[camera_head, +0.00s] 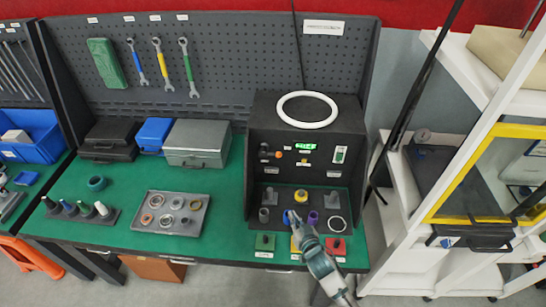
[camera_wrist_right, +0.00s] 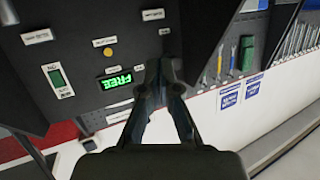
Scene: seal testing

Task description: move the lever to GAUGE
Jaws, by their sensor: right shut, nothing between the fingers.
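The black test box (camera_head: 300,122) stands at the right end of the green bench. Its front panel has a green lit display (camera_head: 305,146), which reads FREE in the right wrist view (camera_wrist_right: 115,80). An orange knob (camera_head: 278,154) and dark fittings (camera_head: 264,150) sit left of the display; I cannot tell which is the lever. No GAUGE label is readable. My right gripper (camera_head: 294,218) is in front of the box, below the panel. In the right wrist view its fingers (camera_wrist_right: 160,68) are shut and empty, overlapping the panel beside the display. My left gripper is not in view.
A green-and-white switch (camera_head: 340,153) is on the panel's right side. Coloured parts, including a yellow one (camera_head: 301,195) and a purple one (camera_head: 313,217), stand close around the right gripper. A tray (camera_head: 145,222) of rings lies to the left. A white ring (camera_head: 307,124) lies on the box.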

